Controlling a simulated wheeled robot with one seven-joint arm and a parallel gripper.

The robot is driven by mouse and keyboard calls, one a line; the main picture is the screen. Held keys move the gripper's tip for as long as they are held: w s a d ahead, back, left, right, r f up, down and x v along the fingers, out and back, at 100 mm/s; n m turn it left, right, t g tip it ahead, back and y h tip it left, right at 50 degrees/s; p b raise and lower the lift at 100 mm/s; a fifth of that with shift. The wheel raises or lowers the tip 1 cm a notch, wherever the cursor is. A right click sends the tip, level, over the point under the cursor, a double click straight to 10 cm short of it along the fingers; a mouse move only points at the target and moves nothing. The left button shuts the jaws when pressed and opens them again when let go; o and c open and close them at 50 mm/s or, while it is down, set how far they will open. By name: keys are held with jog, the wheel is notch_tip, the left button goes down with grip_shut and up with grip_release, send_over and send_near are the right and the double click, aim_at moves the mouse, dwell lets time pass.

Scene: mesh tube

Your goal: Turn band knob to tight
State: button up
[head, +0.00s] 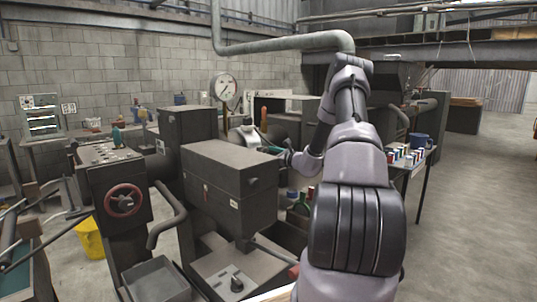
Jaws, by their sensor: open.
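A small dark knob (237,284) stands on a light plate at the bottom centre, below a dark machine box. A red-rimmed handwheel (123,200) is on the front of a dark machine at the left. I cannot tell for sure which of them is the band knob, and no tight mark is readable. My arm rises from the bottom right and bends down to the left. My gripper (280,155) is small in the view, open, beside the dark box's upper right edge and well apart from the knob and handwheel. Its fingertips are hard to make out.
The dark machine box (228,190) fills the middle, with a bent pipe (167,215) to its left. A pressure gauge (223,87) stands behind. A table with small cans (407,156) is at the right. Open floor (470,215) lies at the right.

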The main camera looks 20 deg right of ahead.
grip_shut()
dwell(0.3)
jog(key=shift+m, duration=3.1)
jog(key=shift+d, duration=0.1)
grip_release()
